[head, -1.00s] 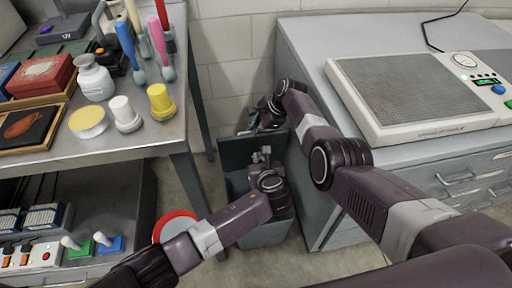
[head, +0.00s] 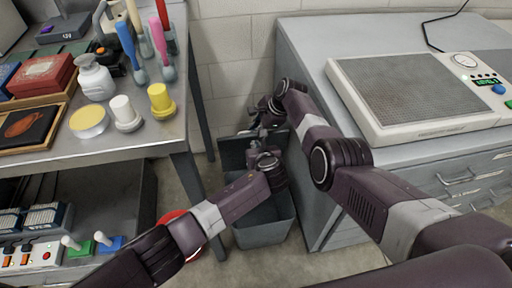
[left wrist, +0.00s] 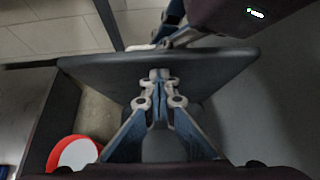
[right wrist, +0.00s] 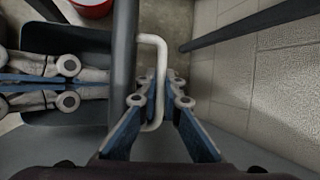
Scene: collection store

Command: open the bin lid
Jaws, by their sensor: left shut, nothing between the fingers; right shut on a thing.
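The grey bin (head: 265,232) stands on the floor between the bench and the cabinet, its opening partly in view. Its dark lid (head: 231,152) stands raised, close to upright, at the back of the bin. My right gripper (right wrist: 165,85) is shut on the pale bar handle (right wrist: 152,42) on the lid's far side. My left gripper (left wrist: 160,80) is shut and empty on the inner side of the lid (left wrist: 100,75), its tips at or very near the face; I cannot tell if they touch. It also shows in the head view (head: 256,150).
A workbench (head: 110,147) with bottles, brushes and boxes is on the left. A grey drawer cabinet (head: 300,180) bearing a flat device (head: 400,90) is close on the right. A red-rimmed round container (left wrist: 75,150) stands on the floor left of the bin. A block wall is behind.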

